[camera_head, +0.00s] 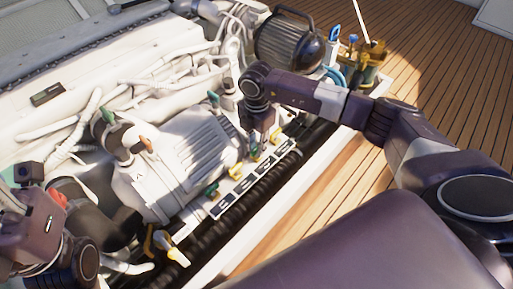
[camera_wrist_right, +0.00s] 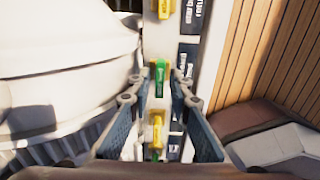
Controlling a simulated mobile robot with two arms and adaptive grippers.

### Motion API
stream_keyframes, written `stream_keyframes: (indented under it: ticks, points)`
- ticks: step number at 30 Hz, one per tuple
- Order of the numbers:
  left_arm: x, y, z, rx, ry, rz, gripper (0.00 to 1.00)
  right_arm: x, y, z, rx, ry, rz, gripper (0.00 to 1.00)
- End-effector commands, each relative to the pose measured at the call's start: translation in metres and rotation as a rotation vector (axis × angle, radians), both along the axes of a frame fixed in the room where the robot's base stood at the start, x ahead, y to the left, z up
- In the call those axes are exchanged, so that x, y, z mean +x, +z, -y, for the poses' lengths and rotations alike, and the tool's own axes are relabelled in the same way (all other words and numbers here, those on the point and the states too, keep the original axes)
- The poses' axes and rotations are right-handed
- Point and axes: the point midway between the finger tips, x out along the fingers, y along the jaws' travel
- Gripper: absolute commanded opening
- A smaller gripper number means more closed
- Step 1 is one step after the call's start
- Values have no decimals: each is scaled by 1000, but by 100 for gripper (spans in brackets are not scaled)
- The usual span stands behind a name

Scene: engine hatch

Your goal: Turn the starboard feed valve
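A row of small valves with green and yellow handles runs beside a white label strip (camera_head: 226,203). In the head view a green handle (camera_head: 212,188) and a yellow handle (camera_head: 236,169) show clearly. The labels are too small to read, so I cannot tell which valve is the starboard feed valve. My right gripper (camera_head: 262,142) is over the far half of the row, pointing down. In the right wrist view its fingers are open, with a green handle (camera_wrist_right: 159,78) between the tips and a yellow handle (camera_wrist_right: 156,130) nearer. Contact is unclear. My left gripper (camera_head: 38,228) is at the left edge, partly cut off.
A white engine block (camera_head: 185,160) with pipes lies left of the row. A black ribbed hose (camera_head: 255,196) runs along its right. A dark round housing (camera_head: 285,42) stands behind. Wooden deck (camera_head: 445,75) lies right.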

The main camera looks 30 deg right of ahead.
Motion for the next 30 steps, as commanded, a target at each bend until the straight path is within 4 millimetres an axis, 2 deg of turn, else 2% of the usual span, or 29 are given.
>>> stream_keyframes:
  ticks: [7,12,13,23,30]
  points:
    - [0,1,0,0,0,1,40,0,-1,0,0,1,0,18]
    - [0,1,0,1,0,1,40,0,-1,0,1,1,0,1]
    - [0,1,0,1,0,1,40,0,-1,0,1,1,0,0]
    - [0,3,0,-1,0,3,40,0,0,0,1,18,0,0]
    - [-2,4,-2,-8,-2,-11,40,0,2,0,1,120,0,0]
